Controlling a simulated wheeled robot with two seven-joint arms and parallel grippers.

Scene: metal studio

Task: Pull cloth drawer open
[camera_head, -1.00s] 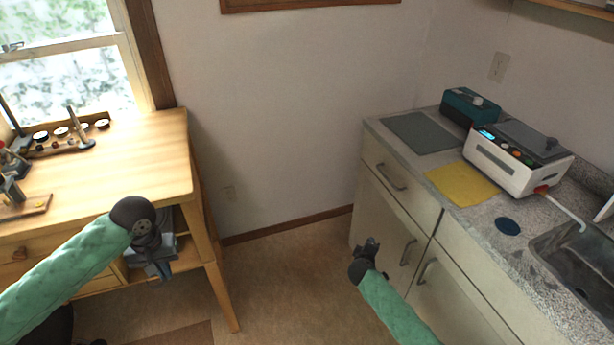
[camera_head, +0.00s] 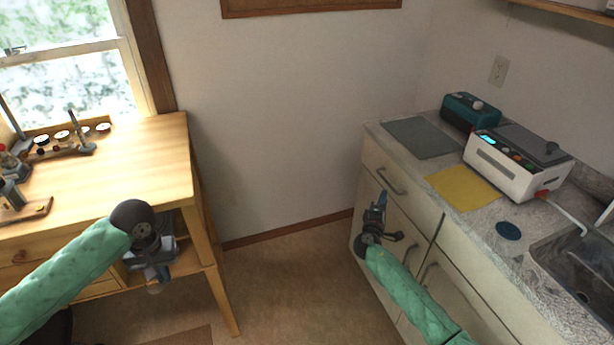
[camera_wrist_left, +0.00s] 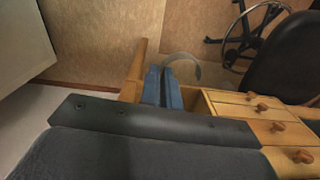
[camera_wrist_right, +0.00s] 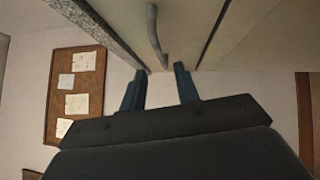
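The cloth drawer (camera_head: 418,202) is taken to be the pale top drawer at the left end of the counter cabinet; its front looks flush. Its grey bar handle (camera_head: 391,182) also shows in the right wrist view (camera_wrist_right: 154,34). My right gripper (camera_head: 380,199) is just below and left of this handle. In the right wrist view its blue fingers (camera_wrist_right: 159,84) are apart and empty, with the handle ahead of the gap between them. My left gripper (camera_head: 158,284) is beside the wooden desk; its fingers (camera_wrist_left: 163,87) are together with nothing visible between them.
The wooden desk (camera_head: 150,155) stands left, with small drawers (camera_wrist_left: 265,115). The granite counter (camera_head: 470,215) holds a grey mat (camera_head: 420,137), a yellow cloth (camera_head: 463,188), a white appliance (camera_head: 515,165) and a teal box (camera_head: 468,110). Open floor (camera_head: 290,290) lies between desk and cabinet.

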